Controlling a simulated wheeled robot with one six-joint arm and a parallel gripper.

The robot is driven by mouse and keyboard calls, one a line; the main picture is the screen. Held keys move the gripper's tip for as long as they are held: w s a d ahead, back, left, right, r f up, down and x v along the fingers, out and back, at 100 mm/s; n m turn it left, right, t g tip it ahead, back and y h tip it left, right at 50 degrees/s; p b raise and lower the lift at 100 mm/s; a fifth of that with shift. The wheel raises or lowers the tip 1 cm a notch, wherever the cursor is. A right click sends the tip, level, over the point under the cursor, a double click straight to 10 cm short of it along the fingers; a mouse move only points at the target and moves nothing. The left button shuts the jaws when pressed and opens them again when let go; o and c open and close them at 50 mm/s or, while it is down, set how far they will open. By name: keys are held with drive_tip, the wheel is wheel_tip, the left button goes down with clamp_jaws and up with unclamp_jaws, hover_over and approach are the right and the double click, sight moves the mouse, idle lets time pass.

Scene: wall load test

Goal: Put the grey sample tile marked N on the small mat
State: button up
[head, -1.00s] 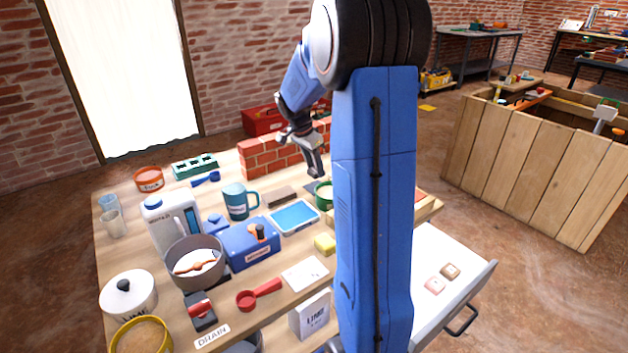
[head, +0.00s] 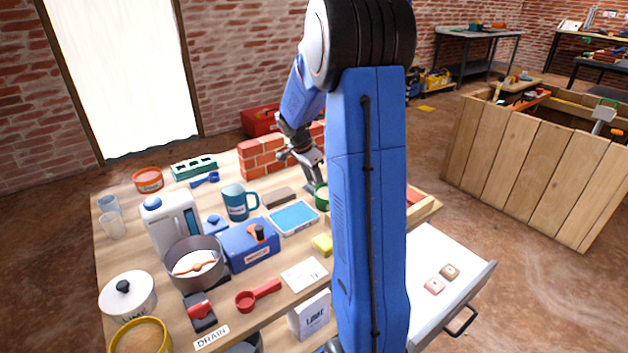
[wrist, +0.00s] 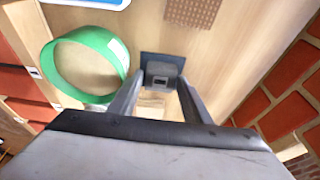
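A low brick wall (head: 262,155) stands close behind my gripper. An open drawer (head: 450,252) at right holds a pink tile (head: 434,286) and a brown tile (head: 449,271).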

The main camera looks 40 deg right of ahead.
drive_tip(key=v, duration=1.2)
drive_tip(key=s+a+r+n+t, duration=0.1)
drive_tip(key=s+a+r+n, duration=0.4)
drive_tip(key=a, duration=0.4)
drive_tip(key=s+a+f+n+t+y, duration=0.1)
drive_tip(key=s+a+f+n+t, duration=0.1)
drive_tip(key=s+a+n, duration=0.4)
drive_tip(key=s+a+f+n+t+y, duration=0.2)
drive_tip(key=s+a+n, duration=0.5)
drive_tip(key=s, duration=1.2)
drive_tip(key=shift+s+a+f+n, duration=0.3)
drive_tip(key=shift+s+a, duration=0.1)
drive_tip(key=shift+a, duration=2)
